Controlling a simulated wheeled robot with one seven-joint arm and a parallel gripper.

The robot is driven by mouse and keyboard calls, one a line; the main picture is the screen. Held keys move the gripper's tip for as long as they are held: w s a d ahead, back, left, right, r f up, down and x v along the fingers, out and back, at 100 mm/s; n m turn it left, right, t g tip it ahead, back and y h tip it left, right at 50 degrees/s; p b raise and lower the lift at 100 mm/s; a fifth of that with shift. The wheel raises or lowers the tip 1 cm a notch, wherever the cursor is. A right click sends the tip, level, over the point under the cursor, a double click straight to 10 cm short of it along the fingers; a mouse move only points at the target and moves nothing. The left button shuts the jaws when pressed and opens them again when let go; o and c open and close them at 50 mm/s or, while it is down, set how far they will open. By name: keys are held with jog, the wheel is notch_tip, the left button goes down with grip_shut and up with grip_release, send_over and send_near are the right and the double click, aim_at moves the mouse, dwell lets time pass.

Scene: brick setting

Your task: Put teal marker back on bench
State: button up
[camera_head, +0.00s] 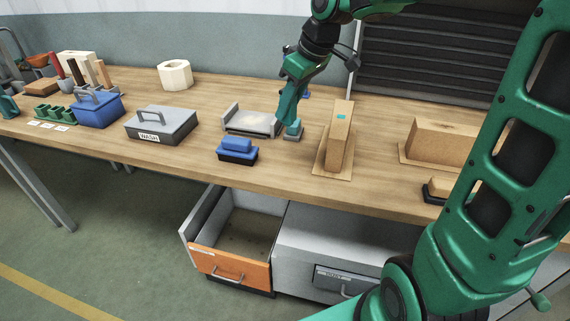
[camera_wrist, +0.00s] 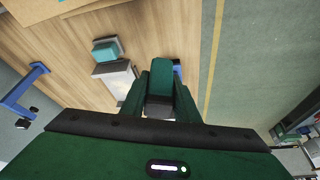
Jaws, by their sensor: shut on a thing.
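My gripper (camera_head: 289,98) is above the bench (camera_head: 380,115), pointing down behind the small teal-topped block. In the wrist view my gripper (camera_wrist: 160,98) is shut on a teal piece with a dark end, which I take to be the teal marker (camera_wrist: 161,72). It sits between the two dark green fingers. In the head view the marker is hard to tell from the green fingers, and I cannot tell whether it touches the bench.
Close by on the bench are a teal-topped block (camera_head: 294,128), a grey tray (camera_head: 250,121), a blue block (camera_head: 237,150) and an upright cardboard piece (camera_head: 340,138). A grey toolbox (camera_head: 161,125) stands further left. An orange-fronted drawer (camera_head: 230,268) hangs open below.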

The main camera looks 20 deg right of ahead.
jog(key=s+a+f+n+g+y, duration=0.1)
jog(key=s+a+f+n, duration=0.15)
jog(key=a, duration=0.25)
jog(key=s+a+f+n, duration=0.1)
jog(key=s+a, duration=0.2)
jog(key=a, duration=0.3)
jog(key=w+d+f, duration=0.2)
jog(key=d, duration=0.1)
jog(key=w+d+f, duration=0.2)
jog(key=d, duration=0.1)
jog(key=w+d+f, duration=0.2)
jog(key=d, duration=0.2)
jog(key=shift+f, duration=2.25)
jog(key=o, duration=0.8)
jog(key=shift+f, duration=0.15)
jog(key=shift+o, duration=0.2)
jog(key=v, duration=1.2)
